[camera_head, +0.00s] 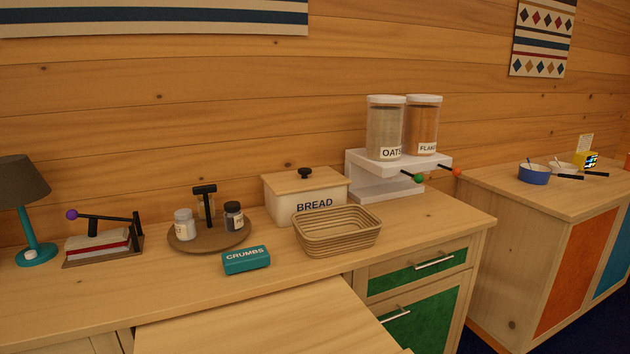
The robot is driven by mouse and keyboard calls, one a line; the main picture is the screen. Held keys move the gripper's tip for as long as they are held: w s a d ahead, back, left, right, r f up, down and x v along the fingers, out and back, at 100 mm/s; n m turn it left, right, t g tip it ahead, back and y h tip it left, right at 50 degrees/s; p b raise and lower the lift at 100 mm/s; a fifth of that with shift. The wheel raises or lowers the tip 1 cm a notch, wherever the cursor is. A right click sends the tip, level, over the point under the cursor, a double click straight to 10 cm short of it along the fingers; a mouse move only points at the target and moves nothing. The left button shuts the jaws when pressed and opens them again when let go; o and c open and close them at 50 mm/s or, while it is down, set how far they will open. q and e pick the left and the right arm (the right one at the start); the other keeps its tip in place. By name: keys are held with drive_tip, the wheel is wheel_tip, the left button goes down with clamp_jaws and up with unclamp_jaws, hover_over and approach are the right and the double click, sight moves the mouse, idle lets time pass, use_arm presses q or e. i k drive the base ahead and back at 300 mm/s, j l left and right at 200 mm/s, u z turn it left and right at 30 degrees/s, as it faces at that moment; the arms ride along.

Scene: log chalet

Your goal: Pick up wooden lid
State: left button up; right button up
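The wooden lid (287,182) lies flat on top of the white bread box (286,209), which is marked BREAD. It has a dark round knob (305,173) in the middle. The box stands on the wooden counter near the back wall. A woven basket stands in front of it and hides part of its front right side. Neither of my grippers shows in the head view.
The woven basket (338,241) and a teal CRUMBS box (246,260) stand in front. A round tray (205,242) with jars is at left. A white dispenser stand (370,179) with OATS and FLAKES containers is at right. A pulled-out board (270,320) juts out in front.

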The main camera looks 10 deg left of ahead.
sight(302, 180)
drive_tip(key=i+l, duration=0.1)
drive_tip(key=l, duration=0.3)
drive_tip(key=i+l+u, duration=0.1)
drive_tip(key=l, duration=0.25)
drive_tip(key=i+l, duration=0.1)
drive_tip(key=l, duration=0.3)
drive_tip(key=i+l, duration=0.1)
drive_tip(key=l, duration=0.3)
drive_tip(key=i+l, duration=0.2)
drive_tip(key=l, duration=0.15)
drive_tip(key=i+l+u, duration=0.1)
drive_tip(key=l, duration=0.25)
drive_tip(key=i+l+u, duration=0.1)
drive_tip(key=i+l, duration=0.35)
drive_tip(key=l, duration=0.3)
